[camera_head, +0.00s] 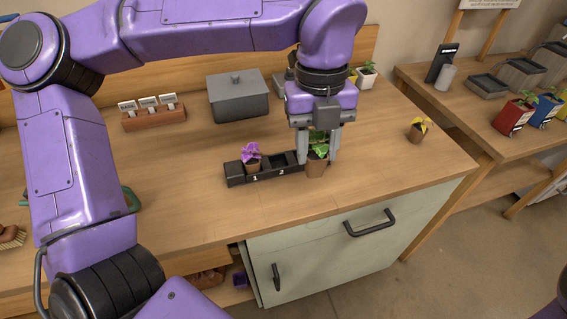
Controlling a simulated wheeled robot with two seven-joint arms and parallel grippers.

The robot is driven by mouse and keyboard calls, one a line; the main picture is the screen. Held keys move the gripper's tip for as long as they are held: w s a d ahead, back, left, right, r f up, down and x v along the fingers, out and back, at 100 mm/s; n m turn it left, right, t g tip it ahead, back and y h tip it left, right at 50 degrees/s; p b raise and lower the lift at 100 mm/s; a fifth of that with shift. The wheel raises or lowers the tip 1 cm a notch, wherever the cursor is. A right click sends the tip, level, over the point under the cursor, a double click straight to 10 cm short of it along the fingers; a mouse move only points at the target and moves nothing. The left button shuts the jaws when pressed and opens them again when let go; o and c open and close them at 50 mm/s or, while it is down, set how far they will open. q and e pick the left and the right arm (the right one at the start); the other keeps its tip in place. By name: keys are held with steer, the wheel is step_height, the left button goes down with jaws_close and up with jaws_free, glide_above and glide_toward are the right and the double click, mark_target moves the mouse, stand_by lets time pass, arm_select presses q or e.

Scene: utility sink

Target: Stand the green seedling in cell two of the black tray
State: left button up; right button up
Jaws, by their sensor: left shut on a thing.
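The green seedling (317,165) is in a brown pot, upright, at the right end of the black tray (236,178). My left gripper (318,155) points down and is shut on it, with a finger on each side. The fingers partly hide its leaves and the tray's right end. I cannot tell whether the pot touches the tray. A purple seedling (252,158) stands in cell one, marked 1. My right gripper is not in view.
A yellow-leaved seedling (418,130) stands near the bench's right side. A grey lidded box (238,98) and a wooden block with labels (153,118) stand behind the tray. A white pot (366,77) is at the back. Bare bench top (185,180) lies left of the tray.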

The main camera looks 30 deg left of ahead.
arm_select(q)
steer(key=shift+r+n, duration=0.15)
steer(key=shift+n, duration=0.45)
steer(key=shift+w+a, duration=0.15)
steer(key=shift+a, duration=0.05)
steer(key=w+a+f+p, duration=0.3)
steer(key=w+a+f, duration=0.15)
steer(key=a, duration=0.45)
steer(key=p, duration=0.1)
glide_above(278, 166)
step_height(278, 166, down, 5)
steer(key=shift+s+d, duration=0.15)
step_height(278, 166, down, 3)
steer(key=shift+r, duration=0.1)
steer(key=shift+f, duration=0.3)
